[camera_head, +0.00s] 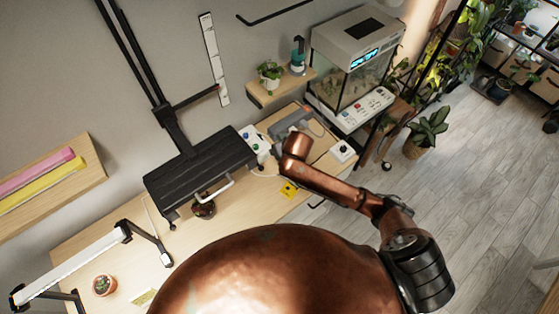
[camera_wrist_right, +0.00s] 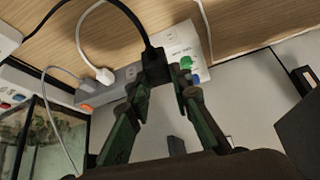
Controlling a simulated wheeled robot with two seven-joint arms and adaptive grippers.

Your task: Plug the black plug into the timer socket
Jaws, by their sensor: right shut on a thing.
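The black plug (camera_wrist_right: 153,58) is at the tips of my right gripper (camera_wrist_right: 164,82) in the right wrist view, with its black cord running up and left. My right gripper is shut on it. The white timer (camera_wrist_right: 184,42) with a green and a blue knob is right behind the plug. The plug covers part of the timer's face, so I cannot tell whether its prongs are in the socket. In the head view the timer (camera_head: 252,139) stands on the desk, left of my right forearm. That arm hides the right gripper and the plug there. My left gripper is not in view.
A grey power strip (camera_wrist_right: 119,82) with an orange switch and a white plug (camera_wrist_right: 105,75) lies beside the timer. A black shelf (camera_head: 200,166) hangs left of it. An aquarium (camera_head: 355,80) stands behind.

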